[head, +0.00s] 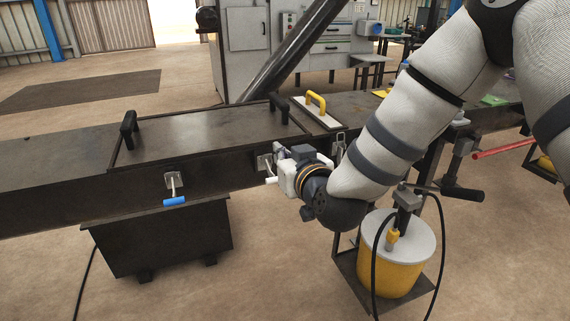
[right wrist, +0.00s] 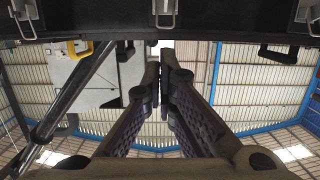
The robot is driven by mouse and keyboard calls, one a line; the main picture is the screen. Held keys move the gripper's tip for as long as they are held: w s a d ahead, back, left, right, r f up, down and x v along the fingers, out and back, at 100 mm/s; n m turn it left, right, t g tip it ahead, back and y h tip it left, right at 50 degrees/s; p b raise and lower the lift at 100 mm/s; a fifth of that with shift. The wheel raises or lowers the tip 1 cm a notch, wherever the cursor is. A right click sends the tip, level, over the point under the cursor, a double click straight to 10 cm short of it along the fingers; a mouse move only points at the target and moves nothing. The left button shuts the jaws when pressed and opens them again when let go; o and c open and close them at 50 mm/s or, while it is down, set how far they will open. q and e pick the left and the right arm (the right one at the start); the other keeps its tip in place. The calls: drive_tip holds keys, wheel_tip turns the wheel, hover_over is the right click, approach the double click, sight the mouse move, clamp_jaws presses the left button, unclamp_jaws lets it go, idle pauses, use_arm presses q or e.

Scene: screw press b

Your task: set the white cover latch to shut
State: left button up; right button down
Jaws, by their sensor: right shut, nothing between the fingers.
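The white cover latch (head: 271,180) is on the front side of the dark machine, just left of my right gripper. Its grey plate (head: 263,163) shows, with the white grip low beside it; the gripper partly hides the latch, so I cannot tell its exact setting. My right gripper (head: 281,158) is close to the latch in the head view, its fingertips mostly hidden. In the right wrist view, the fingers (right wrist: 160,78) are shut and empty, apart from a metal latch (right wrist: 165,12) at the top edge. My left gripper is not in view.
A blue-gripped latch (head: 174,200) hangs on the same side further left, and a metal latch (head: 340,142) sits to the right. The dark cover (head: 205,135) has two black handles. A yellow-handled plate (head: 318,118) lies beside it. A yellow drum (head: 390,270) stands below my right arm.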

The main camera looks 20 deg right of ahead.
sight(270, 170)
drive_tip(key=w, duration=0.1)
drive_tip(key=w+f, duration=0.1)
drive_tip(key=w, duration=0.1)
drive_tip(key=shift+w+a+f+b, duration=0.15)
drive_tip(key=shift+w+f+b, duration=0.15)
drive_tip(key=shift+w, duration=0.1)
drive_tip(key=shift+s+f, duration=0.25)
drive_tip(key=shift+f, duration=0.3)
drive_tip(key=shift+s+f, duration=0.25)
drive_tip(key=shift+f, duration=0.3)
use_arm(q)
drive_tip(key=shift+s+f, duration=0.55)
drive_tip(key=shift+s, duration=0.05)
use_arm(e)
drive_tip(key=shift+s+f, duration=0.2)
drive_tip(key=shift+f, duration=0.1)
